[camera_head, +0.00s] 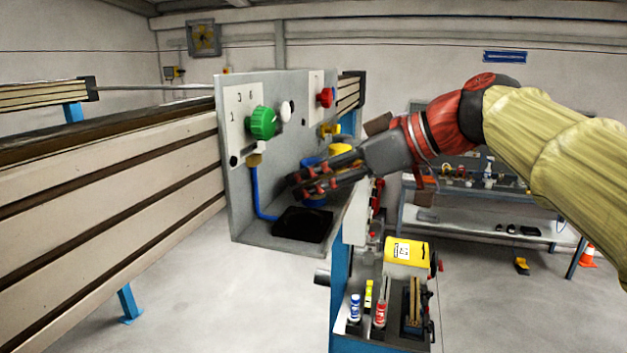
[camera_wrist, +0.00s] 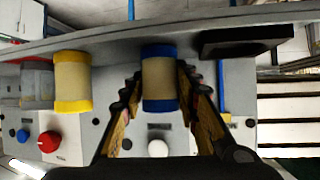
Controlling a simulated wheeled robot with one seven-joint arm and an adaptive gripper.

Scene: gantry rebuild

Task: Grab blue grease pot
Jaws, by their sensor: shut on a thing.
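The blue grease pot (camera_wrist: 160,78) has a pale body with a blue band at each end. In the wrist view it sits between the two fingers of my gripper (camera_wrist: 159,88), which are shut on it from both sides. In the head view my gripper (camera_head: 305,185) reaches in from the right, and its fingers cover much of the blue pot (camera_head: 313,202). The pot is upright at the grey panel's shelf; I cannot tell whether its base touches the shelf.
A yellow-banded pot (camera_wrist: 72,80) stands beside the blue one. A black square pad (camera_head: 302,224) lies on the shelf, with a blue pipe (camera_head: 257,195) nearby. The grey panel (camera_head: 237,180) carries a green knob (camera_head: 263,123) and a red knob (camera_head: 325,97).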

